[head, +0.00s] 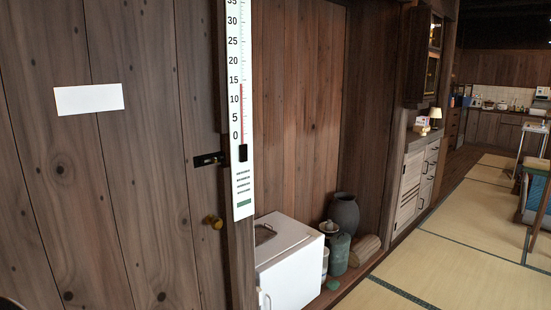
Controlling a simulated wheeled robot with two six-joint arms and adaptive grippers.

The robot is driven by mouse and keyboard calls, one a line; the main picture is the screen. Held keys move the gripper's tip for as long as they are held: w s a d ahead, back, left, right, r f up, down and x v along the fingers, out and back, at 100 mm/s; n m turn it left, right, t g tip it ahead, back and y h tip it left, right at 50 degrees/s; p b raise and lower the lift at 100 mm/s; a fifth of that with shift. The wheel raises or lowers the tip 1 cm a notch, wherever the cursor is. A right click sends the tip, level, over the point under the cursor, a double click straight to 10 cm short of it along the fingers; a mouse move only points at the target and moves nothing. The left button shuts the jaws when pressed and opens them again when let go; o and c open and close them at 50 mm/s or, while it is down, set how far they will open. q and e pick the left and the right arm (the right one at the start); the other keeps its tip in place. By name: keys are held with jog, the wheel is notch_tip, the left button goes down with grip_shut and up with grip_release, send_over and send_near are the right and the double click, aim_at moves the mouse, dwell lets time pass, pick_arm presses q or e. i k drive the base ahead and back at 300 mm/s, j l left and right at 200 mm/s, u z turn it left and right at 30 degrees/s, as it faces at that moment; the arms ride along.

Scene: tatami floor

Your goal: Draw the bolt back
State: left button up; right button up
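The black bolt (208,159) sits at the right edge of a dark plank door (120,190), next to the post. It lies roughly level. A small black piece (243,152) shows to its right on the white thermometer board; I cannot tell whether it belongs to the bolt. From here I cannot tell how far the bolt reaches past the door edge. Neither of my grippers is in view.
A white thermometer board (240,190) hangs on the post by the bolt. A blank white label (88,99) is on the door. Right of the post stand a white box (287,270) and a dark jar (344,214). Open tatami (455,270) lies at right.

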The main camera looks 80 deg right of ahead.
aim_at(214, 160)
jog(key=z, duration=2.3)
